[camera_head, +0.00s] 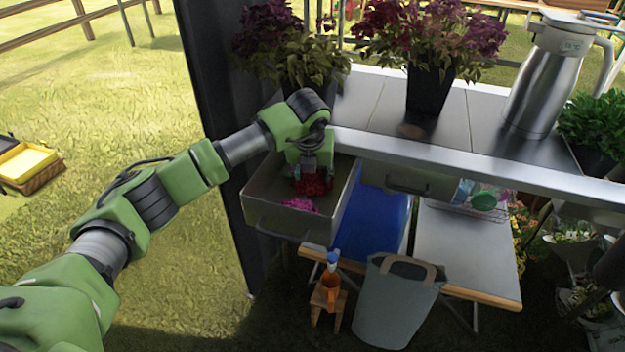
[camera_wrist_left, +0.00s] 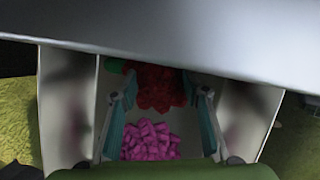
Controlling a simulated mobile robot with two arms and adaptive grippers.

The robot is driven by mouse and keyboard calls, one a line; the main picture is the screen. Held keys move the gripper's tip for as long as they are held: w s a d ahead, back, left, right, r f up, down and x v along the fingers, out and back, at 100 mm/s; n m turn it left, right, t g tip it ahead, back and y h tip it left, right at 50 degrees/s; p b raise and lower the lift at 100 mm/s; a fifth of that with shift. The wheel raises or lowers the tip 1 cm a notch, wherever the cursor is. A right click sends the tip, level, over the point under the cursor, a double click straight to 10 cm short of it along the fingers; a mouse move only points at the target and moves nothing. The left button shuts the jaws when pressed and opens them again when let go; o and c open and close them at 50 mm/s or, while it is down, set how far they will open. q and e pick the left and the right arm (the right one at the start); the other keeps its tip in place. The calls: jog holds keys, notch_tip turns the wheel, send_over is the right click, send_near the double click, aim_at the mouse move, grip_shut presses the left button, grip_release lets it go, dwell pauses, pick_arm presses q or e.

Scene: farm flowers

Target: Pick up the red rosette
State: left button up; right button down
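The red rosette (camera_head: 314,184) lies in an open metal drawer (camera_head: 262,207) under the counter, directly below my left gripper (camera_head: 310,165) in the head view. In the left wrist view the red rosette (camera_wrist_left: 156,88) is between the far ends of the two spread fingers of my left gripper (camera_wrist_left: 160,92). The fingers look open; whether they touch its sides I cannot tell. A magenta rosette (camera_head: 300,205) lies nearer the drawer front and also shows in the left wrist view (camera_wrist_left: 150,140). My right gripper is not in view.
The counter edge (camera_head: 450,155) overhangs the drawer's back. Drawer walls (camera_wrist_left: 68,110) flank the fingers closely. A dark post (camera_head: 215,80) stands left of the drawer. Flower pots and a steel jug (camera_head: 548,80) are on top.

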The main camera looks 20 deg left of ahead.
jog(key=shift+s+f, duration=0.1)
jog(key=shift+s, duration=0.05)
pick_arm(q)
jog(key=shift+r, duration=0.2)
jog(key=shift+r, duration=0.25)
notch_tip(320, 180, up, 2)
jog(key=shift+r, duration=0.2)
jog(key=s+r, duration=0.9)
jog(key=s, duration=0.5)
jog(key=shift+a+r, duration=0.25)
jog(key=shift+r, duration=0.15)
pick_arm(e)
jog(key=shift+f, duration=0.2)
